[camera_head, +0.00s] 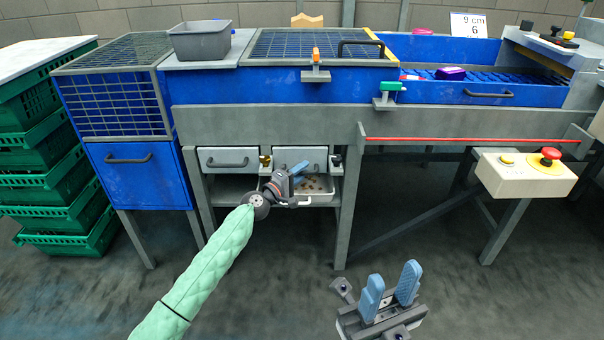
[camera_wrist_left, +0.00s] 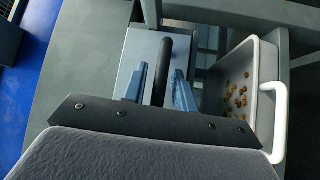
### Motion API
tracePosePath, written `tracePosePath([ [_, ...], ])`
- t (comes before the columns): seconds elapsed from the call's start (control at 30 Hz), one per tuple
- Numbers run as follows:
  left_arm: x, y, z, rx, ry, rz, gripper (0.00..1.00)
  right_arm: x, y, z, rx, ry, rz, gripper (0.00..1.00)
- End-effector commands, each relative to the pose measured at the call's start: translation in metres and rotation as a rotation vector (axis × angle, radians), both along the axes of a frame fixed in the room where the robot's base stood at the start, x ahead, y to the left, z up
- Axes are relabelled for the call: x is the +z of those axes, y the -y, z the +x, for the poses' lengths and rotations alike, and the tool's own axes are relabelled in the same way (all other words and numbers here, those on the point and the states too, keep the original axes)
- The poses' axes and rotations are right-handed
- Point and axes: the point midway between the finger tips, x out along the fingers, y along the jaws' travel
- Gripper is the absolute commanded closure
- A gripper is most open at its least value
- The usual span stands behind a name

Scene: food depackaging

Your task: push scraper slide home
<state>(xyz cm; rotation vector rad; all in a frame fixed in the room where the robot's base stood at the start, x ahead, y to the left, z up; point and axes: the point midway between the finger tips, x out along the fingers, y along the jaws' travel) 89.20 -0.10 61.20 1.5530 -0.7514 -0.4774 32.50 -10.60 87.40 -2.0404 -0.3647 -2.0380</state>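Two grey slide fronts with dark bar handles sit under the machine, a left one (camera_head: 227,159) and a right one (camera_head: 318,157). My left gripper (camera_head: 297,173) is in front of the right slide front and partly hides it. In the left wrist view the dark bar handle (camera_wrist_left: 163,68) stands between the blue fingers of my left gripper (camera_wrist_left: 160,88). The fingers are apart, with a narrow gap seen beside the handle. My right gripper (camera_head: 390,287) is open and empty, low in front of the machine. Neither slide front carries a readable label.
A pale tray with a white handle (camera_wrist_left: 281,110) and brown crumbs lies below and right of the slide; it also shows in the head view (camera_head: 324,198). A machine leg (camera_head: 346,215) stands right of it. Green crates (camera_head: 50,190) are stacked left. The floor in front is clear.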

Motion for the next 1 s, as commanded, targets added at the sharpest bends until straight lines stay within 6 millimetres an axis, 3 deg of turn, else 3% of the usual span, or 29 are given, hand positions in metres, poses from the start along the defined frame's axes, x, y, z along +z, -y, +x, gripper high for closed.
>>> tracePosePath([
  [0.37,-0.002,-0.001,-0.004,-0.003,-0.001,0.001,0.66,0.0,0.0,0.0,0.0,-0.002,-0.002,0.66],
  [0.8,-0.01,-0.043,-0.045,-0.003,-0.001,0.001,0.66,-0.001,0.0,0.0,0.0,-0.003,-0.002,0.66],
  [1.0,-0.011,-0.053,-0.054,-0.003,-0.001,0.0,0.66,-0.001,0.0,0.001,0.001,-0.002,0.0,0.66],
])
